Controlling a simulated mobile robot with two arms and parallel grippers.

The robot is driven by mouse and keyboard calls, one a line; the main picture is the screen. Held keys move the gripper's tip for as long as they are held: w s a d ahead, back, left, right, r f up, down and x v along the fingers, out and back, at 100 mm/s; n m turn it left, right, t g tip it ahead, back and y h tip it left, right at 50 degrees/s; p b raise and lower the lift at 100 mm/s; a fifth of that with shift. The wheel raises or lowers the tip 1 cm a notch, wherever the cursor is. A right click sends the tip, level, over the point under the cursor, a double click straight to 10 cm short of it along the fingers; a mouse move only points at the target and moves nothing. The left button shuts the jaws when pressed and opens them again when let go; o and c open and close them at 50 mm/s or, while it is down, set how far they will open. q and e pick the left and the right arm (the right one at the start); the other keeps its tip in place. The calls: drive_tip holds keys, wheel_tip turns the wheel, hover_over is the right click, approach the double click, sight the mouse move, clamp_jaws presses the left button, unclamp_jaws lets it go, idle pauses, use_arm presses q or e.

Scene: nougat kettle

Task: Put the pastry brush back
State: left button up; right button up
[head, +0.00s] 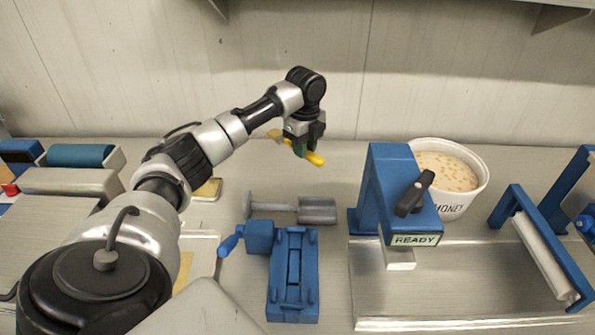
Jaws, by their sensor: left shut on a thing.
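My left gripper (301,150) is in the upper middle of the head view, fingers pointing down. It is shut on the pastry brush (315,159), which has a yellow handle. The handle sticks out to the lower right of the fingers, and a paler yellow end shows to their left. The fingers hide the brush's middle. The brush appears to be above the back of the steel counter, behind a grey metal tool (318,211). I cannot tell the exact height. My right gripper is not in view.
A blue press (382,180) with a READY sign and a white tub marked HONEY (452,207) stand right. A blue cranked device (293,285) is in front. A blue roller frame (540,245) is far right. The back counter strip (345,155) looks clear.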

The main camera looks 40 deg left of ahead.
use_arm(q)
wheel_tip(320, 180, down, 8)
drive_tip(key=shift+f+p, duration=0.25)
drive_tip(key=shift+p, duration=0.55)
drive_tip(key=shift+f, duration=0.35)
drive_tip(key=shift+f, duration=0.1)
drive_tip(key=shift+f, duration=0.5)
drive_tip(key=o, duration=0.9)
drive_tip(key=shift+r, duration=0.15)
wheel_tip(320, 180, up, 12)
drive_tip(key=shift+f+b, duration=0.1)
drive_tip(key=shift+b, duration=1)
drive_tip(key=shift+a+r, duration=0.1)
drive_tip(key=shift+r, duration=0.5)
